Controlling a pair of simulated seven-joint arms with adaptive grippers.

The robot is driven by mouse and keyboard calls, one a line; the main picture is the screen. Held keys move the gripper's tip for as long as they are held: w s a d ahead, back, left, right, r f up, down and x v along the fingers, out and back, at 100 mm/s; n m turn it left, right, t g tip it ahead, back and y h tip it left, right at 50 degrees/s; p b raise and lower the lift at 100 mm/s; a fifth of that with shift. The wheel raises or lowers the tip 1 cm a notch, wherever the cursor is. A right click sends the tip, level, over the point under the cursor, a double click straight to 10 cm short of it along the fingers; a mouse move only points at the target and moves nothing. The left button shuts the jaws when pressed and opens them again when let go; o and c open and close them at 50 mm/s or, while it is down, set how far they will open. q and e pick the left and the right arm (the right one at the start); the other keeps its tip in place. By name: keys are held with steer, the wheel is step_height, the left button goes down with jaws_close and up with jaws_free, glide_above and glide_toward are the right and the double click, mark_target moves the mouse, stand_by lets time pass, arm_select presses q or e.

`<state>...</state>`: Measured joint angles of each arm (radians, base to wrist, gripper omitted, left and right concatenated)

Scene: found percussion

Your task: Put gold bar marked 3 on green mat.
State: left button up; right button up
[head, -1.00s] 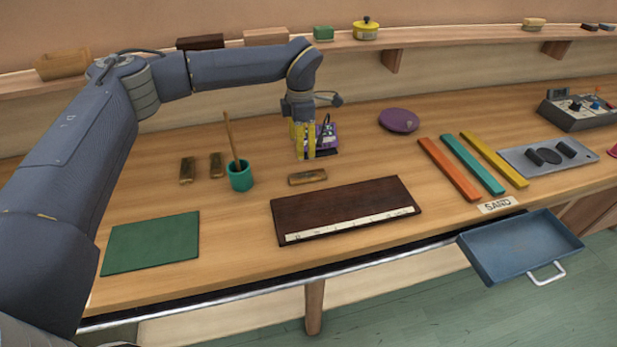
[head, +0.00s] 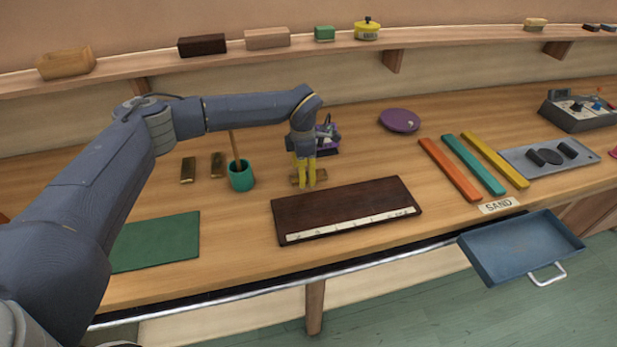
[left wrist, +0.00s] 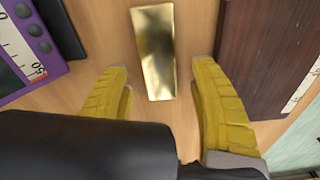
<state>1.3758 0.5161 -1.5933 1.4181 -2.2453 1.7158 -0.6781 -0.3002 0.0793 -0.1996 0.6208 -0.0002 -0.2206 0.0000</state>
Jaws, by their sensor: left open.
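A gold bar (left wrist: 154,52) lies flat on the table, between the open yellow fingers of my left gripper (left wrist: 165,95) in the left wrist view. No number is readable on it. In the head view my left gripper (head: 306,184) is low over this gold bar (head: 295,179) and hides part of it. Two other gold bars stand further left, one (head: 188,170) beside the other (head: 217,165); their marks are too small to read. The green mat (head: 157,242) lies at the table's front left, bare where it shows, partly behind my left arm. My right gripper does not show.
A dark wooden board (head: 345,205) with a white strip lies just right of the gripper. A teal cup (head: 240,178) with a stick stands to its left. A purple device (head: 328,138) is behind. A blue drawer (head: 520,258) hangs open at front right.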

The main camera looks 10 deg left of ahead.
arm_select(q)
steer(key=shift+f, duration=0.7)
steer(key=shift+c, duration=0.4)
jaws_close()
